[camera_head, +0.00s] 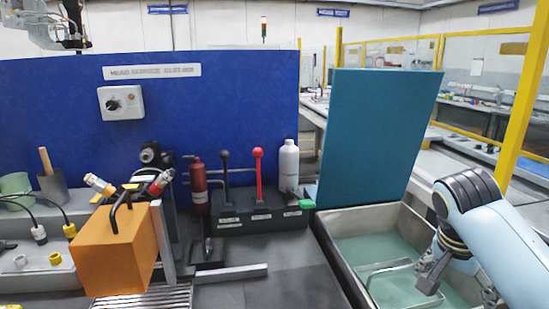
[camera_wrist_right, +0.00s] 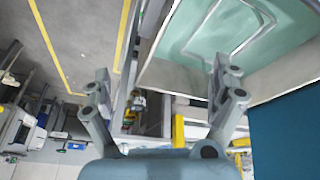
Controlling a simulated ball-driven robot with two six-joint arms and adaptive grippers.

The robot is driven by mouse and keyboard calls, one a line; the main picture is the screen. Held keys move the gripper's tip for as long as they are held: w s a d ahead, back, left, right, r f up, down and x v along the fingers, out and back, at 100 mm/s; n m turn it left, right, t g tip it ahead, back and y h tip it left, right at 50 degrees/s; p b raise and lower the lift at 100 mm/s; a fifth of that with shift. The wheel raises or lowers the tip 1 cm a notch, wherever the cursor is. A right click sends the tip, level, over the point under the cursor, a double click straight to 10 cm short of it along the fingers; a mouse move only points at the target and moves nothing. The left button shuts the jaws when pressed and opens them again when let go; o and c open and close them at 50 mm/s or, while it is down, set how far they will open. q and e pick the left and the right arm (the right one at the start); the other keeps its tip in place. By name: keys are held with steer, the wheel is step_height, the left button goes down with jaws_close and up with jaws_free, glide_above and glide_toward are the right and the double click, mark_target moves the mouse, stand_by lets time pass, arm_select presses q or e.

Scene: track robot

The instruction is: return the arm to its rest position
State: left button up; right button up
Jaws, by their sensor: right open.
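My right arm (camera_head: 491,235), pale blue with dark ringed joints, comes in from the right in the head view. Its gripper (camera_head: 460,287) points down over the right part of a grey metal basin (camera_head: 338,262). In the right wrist view the gripper (camera_wrist_right: 160,72) has its two grey fingers spread wide apart, with nothing between them. The basin (camera_wrist_right: 186,78) lies beyond the fingers in that view.
A teal panel (camera_head: 376,135) stands upright behind the basin, which has a wire handle (camera_head: 391,268) inside. An orange block (camera_head: 115,253), a lever box (camera_head: 262,221) and a white bottle (camera_head: 289,165) are on the bench to the left. A yellow post (camera_head: 525,95) stands behind my arm.

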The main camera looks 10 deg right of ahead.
steer(key=s+a+n+t+y, duration=0.1)
steer(key=s+a+n, duration=0.25)
steer(key=s, duration=0.35)
steer(key=s+a+r+n+y, duration=0.1)
steer(key=s+a+n, duration=0.2)
steer(key=s+n, duration=0.35)
steer(key=s+a+n+t+y, duration=0.1)
steer(key=s+a+n, duration=0.2)
steer(key=s, duration=0.6)
step_height(320, 180, down, 35)
steer(key=s+d+g+b, duration=0.1)
steer(key=s+d+b, duration=0.15)
steer(key=b, duration=0.65)
arm_select(q)
step_height(320, 180, down, 17)
steer(key=s+b, duration=0.2)
steer(key=b, duration=0.5)
steer(key=shift+r+g, duration=0.2)
steer(key=shift+g, duration=0.1)
arm_select(e)
steer(key=s+f, duration=0.9)
steer(key=f, duration=0.2)
steer(key=s+d+f+g, duration=0.1)
steer(key=s+f, duration=0.7)
steer(key=f, duration=0.4)
steer(key=shift+s+d+f+g, duration=0.2)
steer(key=shift+s+g, duration=0.1)
steer(key=shift+s, duration=0.1)
arm_select(q)
steer(key=shift+b, duration=0.3)
